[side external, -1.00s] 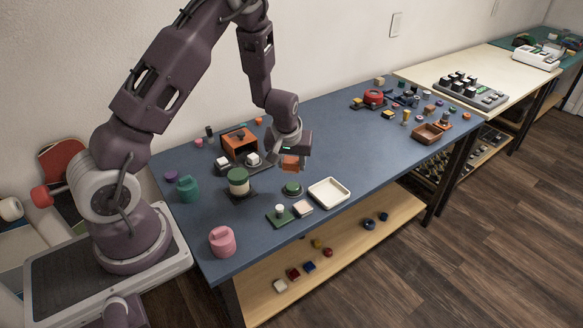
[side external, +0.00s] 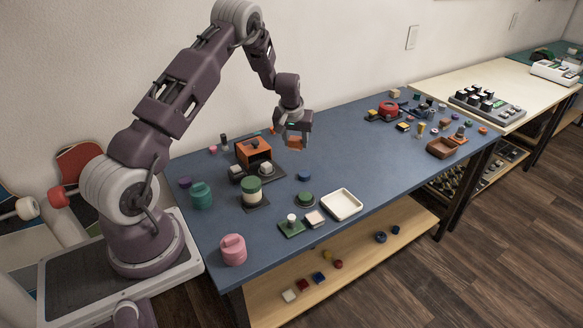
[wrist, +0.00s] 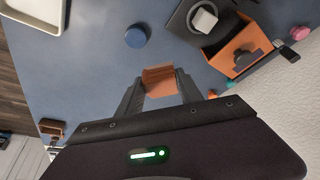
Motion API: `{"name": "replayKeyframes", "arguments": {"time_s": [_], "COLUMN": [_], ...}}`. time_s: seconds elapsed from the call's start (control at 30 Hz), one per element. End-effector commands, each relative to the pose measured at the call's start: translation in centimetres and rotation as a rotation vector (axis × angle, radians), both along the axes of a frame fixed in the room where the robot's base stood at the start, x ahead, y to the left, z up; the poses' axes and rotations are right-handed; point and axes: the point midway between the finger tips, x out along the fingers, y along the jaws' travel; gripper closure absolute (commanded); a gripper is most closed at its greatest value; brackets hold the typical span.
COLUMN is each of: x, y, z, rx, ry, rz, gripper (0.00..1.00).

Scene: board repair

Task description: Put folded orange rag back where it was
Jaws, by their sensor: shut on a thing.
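The folded orange rag (side external: 295,143) is between the fingers of my gripper (side external: 293,140). It also shows in the wrist view (wrist: 158,78), where my two dark fingers (wrist: 160,92) stand on either side of it. My gripper is shut on it. The rag seems held above the blue table (side external: 350,150), behind a blue round piece (side external: 304,175) and right of an open orange box (side external: 254,150). The exact height of the rag is hard to tell.
A white tray (side external: 342,205) and a green round piece (side external: 305,199) are nearer the front edge. A white cube (wrist: 203,20) sits by the orange box in the wrist view. The table right of my gripper is clear up to the red round thing (side external: 389,109).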

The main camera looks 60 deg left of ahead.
Motion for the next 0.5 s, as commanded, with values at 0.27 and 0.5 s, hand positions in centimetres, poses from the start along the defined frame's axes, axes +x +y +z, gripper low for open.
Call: {"name": "replayKeyframes", "arguments": {"time_s": [0.27,0.5], "x": [0.3,0.4], "y": [4.4,4.4], "z": [-2.6,-6.5], "rx": [-0.001,0.002], "ry": [0.006,0.003], "rz": [-0.002,-0.003], "gripper": [1.00,1.00]}}
